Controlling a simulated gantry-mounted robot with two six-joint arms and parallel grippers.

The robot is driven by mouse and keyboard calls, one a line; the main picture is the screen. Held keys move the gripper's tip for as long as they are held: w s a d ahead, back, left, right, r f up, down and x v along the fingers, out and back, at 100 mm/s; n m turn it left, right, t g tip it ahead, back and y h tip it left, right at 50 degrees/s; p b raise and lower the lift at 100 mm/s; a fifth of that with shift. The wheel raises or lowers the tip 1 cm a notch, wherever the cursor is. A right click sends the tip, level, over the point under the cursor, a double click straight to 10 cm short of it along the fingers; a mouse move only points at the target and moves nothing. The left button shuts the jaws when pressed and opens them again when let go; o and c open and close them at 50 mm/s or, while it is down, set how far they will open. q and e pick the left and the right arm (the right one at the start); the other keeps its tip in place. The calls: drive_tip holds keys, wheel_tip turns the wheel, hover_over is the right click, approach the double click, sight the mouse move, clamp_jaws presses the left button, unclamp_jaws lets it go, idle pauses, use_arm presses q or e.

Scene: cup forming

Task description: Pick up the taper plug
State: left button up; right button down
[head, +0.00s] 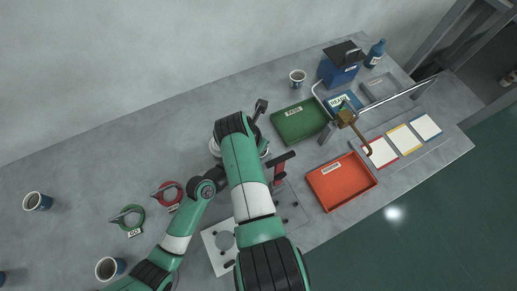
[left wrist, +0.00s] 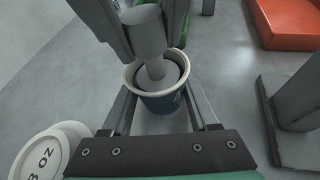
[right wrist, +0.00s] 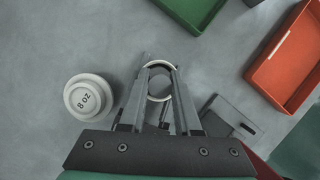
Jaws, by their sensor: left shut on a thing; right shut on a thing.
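The grey taper plug (left wrist: 143,32) has a thick round head and a narrower stem. In the left wrist view it stands in the mouth of a blue paper cup with a pale rim (left wrist: 165,103). My right gripper (right wrist: 160,72) is shut on the plug's head from above, and its dark fingers flank it in the left wrist view. My left gripper (left wrist: 160,108) is shut on the cup, a finger on each side. The plug's lower end is hidden inside the cup. Both grippers are hidden behind my arms in the head view.
A white stepped round piece marked 8 OZ (right wrist: 89,96) stands close beside the cup. A green tray (head: 301,122), a red tray (head: 342,182) and a grey upright post (left wrist: 298,105) are near. Ring tools (head: 130,216) and cups (head: 110,267) lie left; the bench's back left is bare.

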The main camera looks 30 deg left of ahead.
idle(0.6)
wheel_tip(320, 180, up, 10)
drive_tip(key=shift+r, duration=0.1)
use_arm(q)
drive_tip(key=o, duration=1.4)
drive_tip(key=v, duration=1.2)
